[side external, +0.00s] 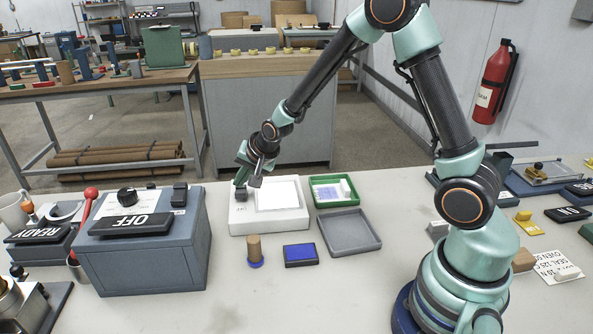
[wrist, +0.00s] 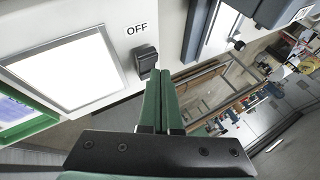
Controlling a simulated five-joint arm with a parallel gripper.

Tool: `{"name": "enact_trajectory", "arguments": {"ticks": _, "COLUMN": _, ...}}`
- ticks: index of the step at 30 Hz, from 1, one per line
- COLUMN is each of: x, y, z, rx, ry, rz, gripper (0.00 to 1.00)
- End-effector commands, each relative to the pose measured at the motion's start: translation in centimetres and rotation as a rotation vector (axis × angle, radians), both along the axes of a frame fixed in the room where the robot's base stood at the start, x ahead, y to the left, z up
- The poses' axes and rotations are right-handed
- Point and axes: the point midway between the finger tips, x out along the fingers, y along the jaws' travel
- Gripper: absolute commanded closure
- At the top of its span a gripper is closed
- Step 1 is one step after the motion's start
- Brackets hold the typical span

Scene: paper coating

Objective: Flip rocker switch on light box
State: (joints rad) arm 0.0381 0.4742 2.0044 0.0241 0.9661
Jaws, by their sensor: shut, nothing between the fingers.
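The light box (side external: 290,220) is a white box on the table with a bright panel (side external: 278,195) on top; the panel also shows in the wrist view (wrist: 70,70). Its black rocker switch (wrist: 146,61) sits beside the panel, under a printed OFF label (wrist: 137,28). In the side view the switch (side external: 241,194) is small and its tilt cannot be told. My gripper (wrist: 160,78) is shut and empty, with green fingers close together. The fingertips are just beside the switch in the wrist view; whether they touch it cannot be told.
A grey-blue box (side external: 150,255) with an OFF plate stands left of the light box. A green tray (side external: 334,204), a grey tray (side external: 367,247), a blue pad (side external: 300,254) and a wooden-handled stamp (side external: 254,249) lie close to the right and front.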

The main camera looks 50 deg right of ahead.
Motion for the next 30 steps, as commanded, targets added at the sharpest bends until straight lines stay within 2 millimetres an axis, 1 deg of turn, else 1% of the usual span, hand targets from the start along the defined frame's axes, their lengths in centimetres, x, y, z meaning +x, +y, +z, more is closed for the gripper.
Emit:
{"name": "enact_trajectory", "arguments": {"ticks": 6, "x": 0.0, "y": 0.0, "z": -0.1, "rx": 0.000, "ry": 0.000, "rz": 0.000, "gripper": 1.00}}
{"name": "enact_trajectory", "arguments": {"ticks": 15, "x": -0.1, "y": 0.2, "z": -0.8, "rx": 0.002, "ry": 0.000, "rz": 0.001, "gripper": 1.00}}
{"name": "enact_trajectory", "arguments": {"ticks": 30, "x": -0.1, "y": 0.2, "z": -1.0, "rx": 0.002, "ry": 0.000, "rz": 0.001, "gripper": 1.00}}
